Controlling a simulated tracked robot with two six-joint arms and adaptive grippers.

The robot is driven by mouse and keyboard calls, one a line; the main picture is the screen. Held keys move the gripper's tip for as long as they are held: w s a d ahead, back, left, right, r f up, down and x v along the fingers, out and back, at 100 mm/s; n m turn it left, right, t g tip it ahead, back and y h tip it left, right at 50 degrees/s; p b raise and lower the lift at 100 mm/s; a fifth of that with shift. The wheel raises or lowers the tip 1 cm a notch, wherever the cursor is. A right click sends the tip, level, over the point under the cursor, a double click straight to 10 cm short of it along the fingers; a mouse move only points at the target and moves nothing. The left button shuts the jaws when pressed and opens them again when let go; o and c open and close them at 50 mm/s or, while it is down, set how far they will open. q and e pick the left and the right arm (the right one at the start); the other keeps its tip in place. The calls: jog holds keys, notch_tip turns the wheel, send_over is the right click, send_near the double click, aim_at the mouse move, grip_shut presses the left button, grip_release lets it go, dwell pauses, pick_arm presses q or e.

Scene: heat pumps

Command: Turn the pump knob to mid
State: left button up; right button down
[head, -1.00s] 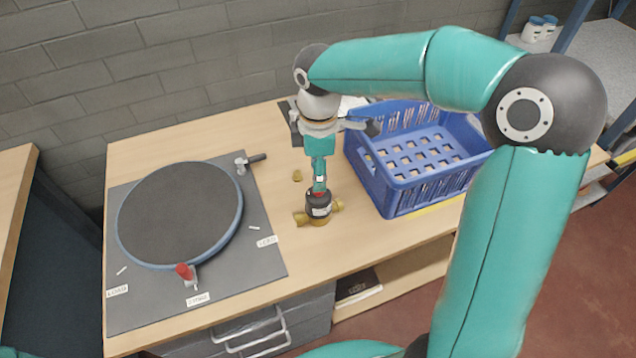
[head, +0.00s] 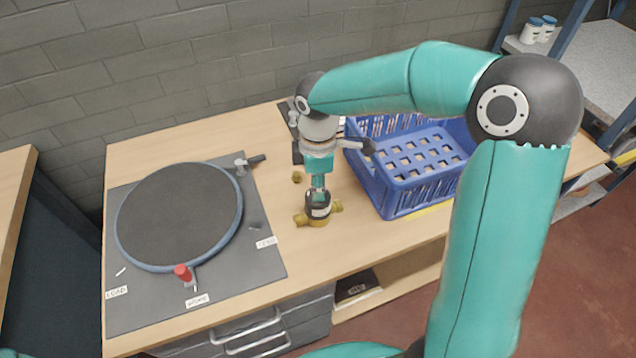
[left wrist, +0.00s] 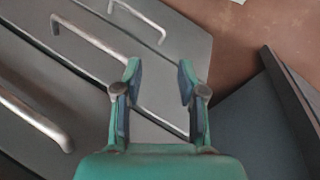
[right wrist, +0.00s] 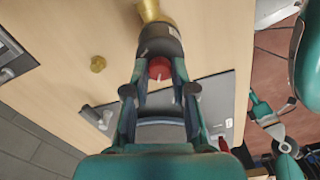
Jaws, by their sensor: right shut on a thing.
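The pump (head: 318,210) has a dark round body and brass pipe ends and stands on the wooden bench, left of the blue crate. Its red knob (right wrist: 160,68) shows in the right wrist view, between the fingertips. My right gripper (head: 318,190) points down onto the pump from above and is shut on the knob. The knob is mostly hidden by the fingers in the head view, and I cannot read its setting. My left gripper (left wrist: 159,72) is open and empty, in front of grey drawers (left wrist: 85,75).
A blue crate (head: 400,196) stands close to the right of the pump. A round dark turntable (head: 180,215) with a red handle (head: 183,272) lies on a grey plate to the left. A small brass piece (head: 297,177) lies behind the pump.

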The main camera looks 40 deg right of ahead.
jog(key=shift+m, duration=0.3)
jog(key=m+b, duration=0.1)
jog(key=m, duration=0.4)
jog(key=shift+b, duration=0.3)
jog(key=m+b, duration=0.1)
jog(key=m, duration=0.5)
dwell(0.4)
jog(key=c, duration=0.9)
grip_release()
jog(key=shift+c, duration=0.2)
notch_tip(320, 180, up, 12)
